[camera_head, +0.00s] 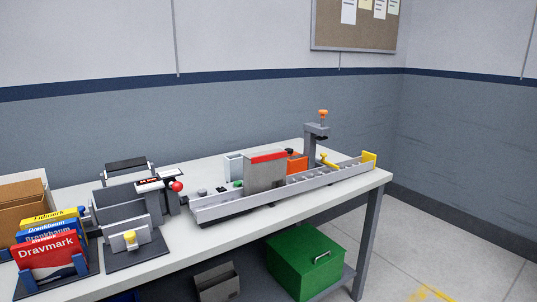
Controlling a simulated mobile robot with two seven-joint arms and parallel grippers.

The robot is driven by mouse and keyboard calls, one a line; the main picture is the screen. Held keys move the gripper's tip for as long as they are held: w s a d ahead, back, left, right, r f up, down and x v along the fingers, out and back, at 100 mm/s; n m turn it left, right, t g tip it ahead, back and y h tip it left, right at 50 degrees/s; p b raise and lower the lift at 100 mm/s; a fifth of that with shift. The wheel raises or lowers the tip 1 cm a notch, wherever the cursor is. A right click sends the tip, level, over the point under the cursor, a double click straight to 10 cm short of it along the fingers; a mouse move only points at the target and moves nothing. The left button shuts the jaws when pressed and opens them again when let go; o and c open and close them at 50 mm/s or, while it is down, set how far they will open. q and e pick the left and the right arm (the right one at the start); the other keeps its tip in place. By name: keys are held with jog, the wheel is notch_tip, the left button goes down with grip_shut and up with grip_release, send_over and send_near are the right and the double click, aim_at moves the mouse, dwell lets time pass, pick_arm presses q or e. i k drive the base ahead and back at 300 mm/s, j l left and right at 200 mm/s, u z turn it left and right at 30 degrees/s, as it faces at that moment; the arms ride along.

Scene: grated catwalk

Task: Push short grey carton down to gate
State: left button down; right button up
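A grey carton (264,174) with a red strip along its top stands upright on the roller track (222,208) on the table. It is left of the track's middle. A yellow bar (328,161), perhaps the gate, sits across the track farther right, beside a grey post (313,146) with an orange knob. A gap of track lies between the carton and the bar. A yellow end piece (369,159) closes the far right end. Neither of my grippers shows in this view.
An orange box (297,163) and a white open container (233,167) stand behind the track. On the left are boxed books (47,252), a grey device with a red knob (176,186) and a holder (129,243). A green box (305,262) sits under the table.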

aim_at(258, 178)
jog(key=u, duration=0.35)
jog(key=i+l+u, duration=0.45)
jog(key=l+u, duration=0.15)
jog(key=i+l+u, duration=0.1)
jog(key=l, duration=0.25)
jog(key=i+l+u, duration=0.1)
jog(key=l, duration=0.3)
jog(key=i, duration=0.1)
